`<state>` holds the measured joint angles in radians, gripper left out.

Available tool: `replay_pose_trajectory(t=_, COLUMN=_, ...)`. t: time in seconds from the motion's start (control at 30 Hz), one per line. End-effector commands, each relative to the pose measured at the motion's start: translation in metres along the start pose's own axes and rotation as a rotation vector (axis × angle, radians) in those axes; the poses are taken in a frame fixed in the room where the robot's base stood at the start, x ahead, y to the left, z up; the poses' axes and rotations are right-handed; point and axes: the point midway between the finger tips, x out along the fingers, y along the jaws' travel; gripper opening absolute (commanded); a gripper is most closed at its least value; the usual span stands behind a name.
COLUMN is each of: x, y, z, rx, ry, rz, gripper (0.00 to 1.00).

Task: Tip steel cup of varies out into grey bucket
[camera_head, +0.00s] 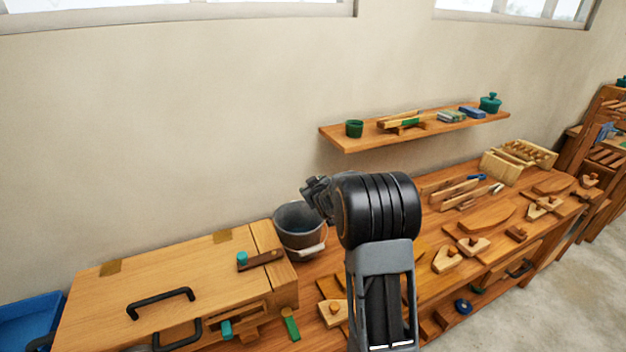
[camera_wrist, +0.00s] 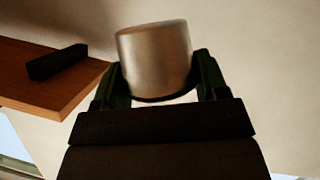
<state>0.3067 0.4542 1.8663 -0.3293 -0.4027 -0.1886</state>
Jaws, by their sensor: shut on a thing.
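The grey bucket (camera_head: 299,243) stands on the bench against the wall, left of my arm, with its handle hanging at the front. My gripper (camera_head: 312,190) is above the bucket's right rim in the head view, partly behind my black wrist. In the wrist view my gripper (camera_wrist: 158,90) is shut on the steel cup (camera_wrist: 153,58), one finger at each side. The cup is hidden in the head view. Its contents do not show, and I cannot see into the bucket's bottom.
A wooden chest (camera_head: 185,285) with black handles is close left of the bucket. A wall shelf (camera_head: 420,128) with small items hangs behind and to the right. Several wooden pieces and tools cover the bench (camera_head: 420,260) on the right.

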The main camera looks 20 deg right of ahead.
Motion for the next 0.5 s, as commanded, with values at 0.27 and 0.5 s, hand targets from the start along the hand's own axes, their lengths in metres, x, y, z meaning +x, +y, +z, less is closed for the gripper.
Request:
replay_pose_trajectory(t=0.27, x=-0.0016, y=0.0045, z=-0.0037, rx=0.193, ry=0.001, rz=-0.081, gripper=0.37)
replay_pose_trajectory(t=0.5, x=-0.0020, y=0.0059, z=-0.0052, rx=0.313, ry=0.003, rz=-0.131, gripper=0.37)
